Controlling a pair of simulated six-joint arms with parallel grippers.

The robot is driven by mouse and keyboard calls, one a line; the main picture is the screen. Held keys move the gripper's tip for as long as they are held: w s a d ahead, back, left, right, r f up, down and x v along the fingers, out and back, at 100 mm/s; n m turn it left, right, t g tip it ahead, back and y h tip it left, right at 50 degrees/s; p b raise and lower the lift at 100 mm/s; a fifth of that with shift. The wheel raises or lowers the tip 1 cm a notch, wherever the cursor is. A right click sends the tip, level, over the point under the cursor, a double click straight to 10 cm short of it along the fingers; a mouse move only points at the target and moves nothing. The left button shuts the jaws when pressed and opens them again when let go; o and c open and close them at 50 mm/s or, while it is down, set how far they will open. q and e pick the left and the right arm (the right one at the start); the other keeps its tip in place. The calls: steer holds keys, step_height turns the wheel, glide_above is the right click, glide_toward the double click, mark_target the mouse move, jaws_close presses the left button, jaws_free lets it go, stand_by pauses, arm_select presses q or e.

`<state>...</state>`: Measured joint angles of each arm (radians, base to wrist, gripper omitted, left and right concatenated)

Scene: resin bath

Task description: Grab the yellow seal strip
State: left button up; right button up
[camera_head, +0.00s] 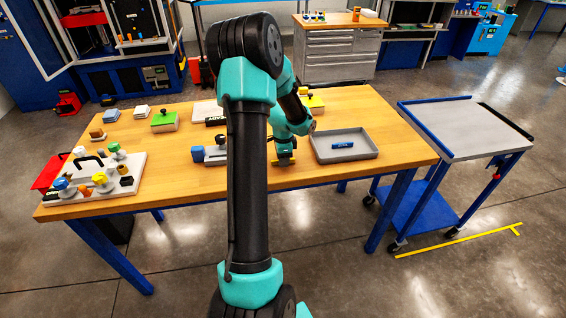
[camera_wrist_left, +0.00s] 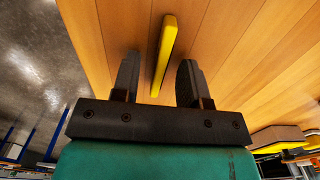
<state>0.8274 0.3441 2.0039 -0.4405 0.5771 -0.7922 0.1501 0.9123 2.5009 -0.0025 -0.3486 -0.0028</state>
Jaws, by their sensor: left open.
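The yellow seal strip (camera_wrist_left: 165,55) lies on the wooden table top, seen in the left wrist view as a narrow bar. In the head view a bit of yellow shows at the strip (camera_head: 283,162), mostly under my gripper. My left gripper (camera_wrist_left: 158,62) is open, with its two dark fingers on either side of the strip's near end. Neither finger visibly touches it. In the head view my left gripper (camera_head: 285,158) points down at the table near its front edge. My right gripper is in neither view.
A grey tray (camera_head: 372,153) holding a blue item (camera_head: 342,145) stands to the right of my gripper. A blue block (camera_head: 198,153) is to the left. A board (camera_head: 78,187) with several knobs sits at the table's left end. A cart (camera_head: 465,128) stands at right.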

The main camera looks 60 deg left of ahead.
arm_select(q)
steer(key=shift+f, duration=0.2)
stand_by(0.3)
jaws_close()
